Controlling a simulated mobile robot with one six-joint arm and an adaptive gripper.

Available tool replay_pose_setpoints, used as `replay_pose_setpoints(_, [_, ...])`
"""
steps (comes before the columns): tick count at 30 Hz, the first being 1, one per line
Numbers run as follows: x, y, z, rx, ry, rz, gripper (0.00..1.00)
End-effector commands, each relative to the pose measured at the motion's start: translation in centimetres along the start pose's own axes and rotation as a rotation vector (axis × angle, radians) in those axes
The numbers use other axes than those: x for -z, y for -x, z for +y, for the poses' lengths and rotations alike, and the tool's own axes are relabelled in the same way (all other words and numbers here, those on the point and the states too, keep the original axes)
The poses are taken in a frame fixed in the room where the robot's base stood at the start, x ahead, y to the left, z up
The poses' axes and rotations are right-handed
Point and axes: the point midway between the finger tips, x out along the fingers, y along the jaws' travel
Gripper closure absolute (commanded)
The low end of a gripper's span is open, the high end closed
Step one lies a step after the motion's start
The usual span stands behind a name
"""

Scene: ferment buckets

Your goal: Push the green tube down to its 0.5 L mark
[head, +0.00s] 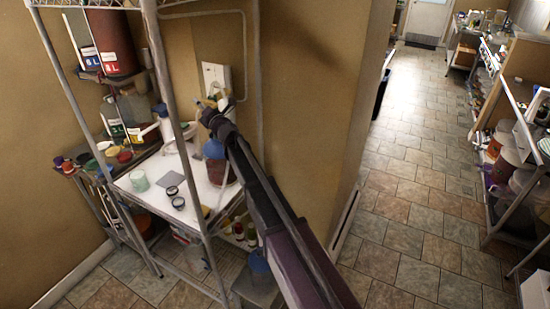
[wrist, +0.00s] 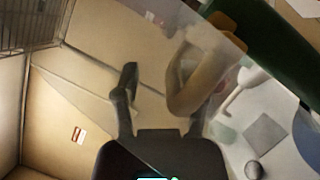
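My gripper (head: 208,114) is raised above the white worktop of the rack, near a jug (head: 222,172) with a blue upper part and dark red contents. In the wrist view my gripper (wrist: 158,100) shows two dark fingers spread apart, with nothing clearly held between them. A clear pane-like surface overlaps the right finger. A tan curved piece (wrist: 197,78) lies beyond that finger. A dark green shape (wrist: 272,48) crosses the upper right of the wrist view; I cannot tell whether it is the green tube. No 0.5 L mark is readable.
The white worktop (head: 150,190) holds a pale green cup (head: 139,181), a grey square (head: 179,177) and small dark round items. A dark red container (head: 113,45) stands above. Rack posts frame the worktop; the tiled floor at right is open.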

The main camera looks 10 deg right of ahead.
Motion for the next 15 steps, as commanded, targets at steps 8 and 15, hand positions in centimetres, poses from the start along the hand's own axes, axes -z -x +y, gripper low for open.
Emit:
replay_pose_setpoints(8, [-1.4, -0.6, 2.3, 0.0, 0.0, 0.0, 0.46])
replay_pose_setpoints(15, [-2.2, -0.9, 3.6, 0.0, 0.0, 0.0, 0.46])
